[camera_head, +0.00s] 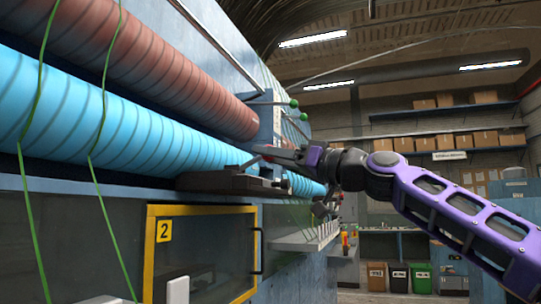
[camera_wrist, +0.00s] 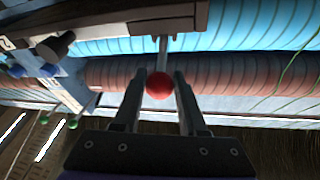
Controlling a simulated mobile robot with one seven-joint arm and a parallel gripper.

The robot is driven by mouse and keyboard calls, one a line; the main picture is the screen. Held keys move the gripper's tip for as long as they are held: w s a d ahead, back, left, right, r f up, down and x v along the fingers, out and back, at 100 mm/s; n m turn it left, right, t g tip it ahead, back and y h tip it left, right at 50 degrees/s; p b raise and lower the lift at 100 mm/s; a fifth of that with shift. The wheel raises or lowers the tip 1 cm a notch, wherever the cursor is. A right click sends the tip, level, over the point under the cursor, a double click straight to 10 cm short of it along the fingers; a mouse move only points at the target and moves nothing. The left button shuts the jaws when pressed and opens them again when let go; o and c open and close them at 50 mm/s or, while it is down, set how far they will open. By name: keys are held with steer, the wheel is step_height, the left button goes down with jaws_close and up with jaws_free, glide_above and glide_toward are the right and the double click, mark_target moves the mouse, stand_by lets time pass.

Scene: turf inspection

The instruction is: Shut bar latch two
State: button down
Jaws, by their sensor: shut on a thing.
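My gripper (camera_head: 285,153) is at the far end of a long dark bar housing (camera_head: 235,182), which sits above a yellow-framed door (camera_head: 150,262) marked 2. In the wrist view my gripper (camera_wrist: 161,77) has its two fingers on either side of a red ball knob (camera_wrist: 159,86) and is shut on it. A thin metal rod (camera_wrist: 163,50) joins the knob to the dark bar housing (camera_wrist: 110,18). I take this rod and knob for the bar latch, but no number shows on it. In the head view the fingers mostly hide the knob.
A blue roller (camera_head: 120,125) and a red-brown roller (camera_head: 150,70) run along the machine, with green strands (camera_head: 103,110) across them. Green knobs (camera_head: 294,103) stick out near the roller ends. Shelves with boxes (camera_head: 440,142) and bins (camera_head: 421,277) stand far back.

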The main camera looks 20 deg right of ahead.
steer(key=shift+w+d+f, duration=0.1)
steer(key=shift+f, duration=0.1)
stand_by(0.4)
steer(key=c, duration=0.5)
jaws_free()
steer(key=shift+w, duration=0.15)
steer(key=shift+o, duration=0.2)
steer(key=shift+r, duration=0.1)
steer(key=b+v, duration=0.1)
steer(key=v, duration=1.6)
steer(key=shift+s, duration=0.3)
